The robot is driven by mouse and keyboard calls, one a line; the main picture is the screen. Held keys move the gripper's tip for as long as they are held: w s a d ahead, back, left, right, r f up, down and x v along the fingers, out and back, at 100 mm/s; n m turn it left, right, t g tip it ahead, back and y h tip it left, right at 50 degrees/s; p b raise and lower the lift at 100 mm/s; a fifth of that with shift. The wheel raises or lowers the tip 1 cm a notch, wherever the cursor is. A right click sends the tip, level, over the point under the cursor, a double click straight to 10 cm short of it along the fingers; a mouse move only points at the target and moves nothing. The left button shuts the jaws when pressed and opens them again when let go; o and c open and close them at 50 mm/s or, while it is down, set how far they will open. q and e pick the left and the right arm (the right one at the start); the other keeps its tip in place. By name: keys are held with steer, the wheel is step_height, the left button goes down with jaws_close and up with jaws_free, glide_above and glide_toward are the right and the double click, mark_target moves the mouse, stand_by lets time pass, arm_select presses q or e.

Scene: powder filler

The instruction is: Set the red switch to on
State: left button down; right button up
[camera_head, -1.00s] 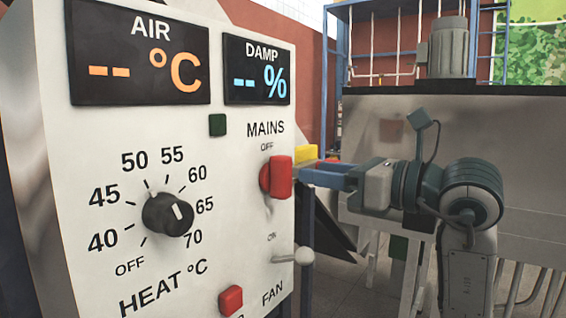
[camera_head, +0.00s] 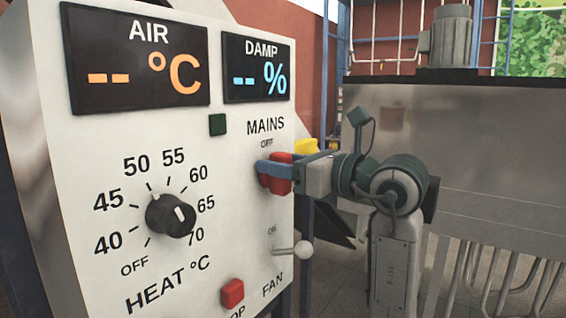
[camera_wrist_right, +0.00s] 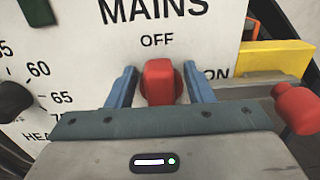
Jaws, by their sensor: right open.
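The red switch (camera_head: 281,181) is on the white panel below the words MAINS and OFF. In the right wrist view the red switch (camera_wrist_right: 160,82) stands upright below OFF, with ON to its right. My right gripper (camera_head: 269,171) is at the switch. In the wrist view its two blue fingers are open, one on each side of the red handle, with small gaps showing. One finger partly covers the switch in the head view. My left gripper is not in view.
A black heat dial (camera_head: 171,215), a white-knobbed fan lever (camera_head: 303,250) and a red button (camera_head: 232,293) are on the panel. A yellow part (camera_head: 306,147) sticks out at the panel's right edge. A red knob (camera_wrist_right: 297,108) is right of the gripper in the wrist view.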

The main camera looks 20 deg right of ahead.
steer(key=c, duration=0.6)
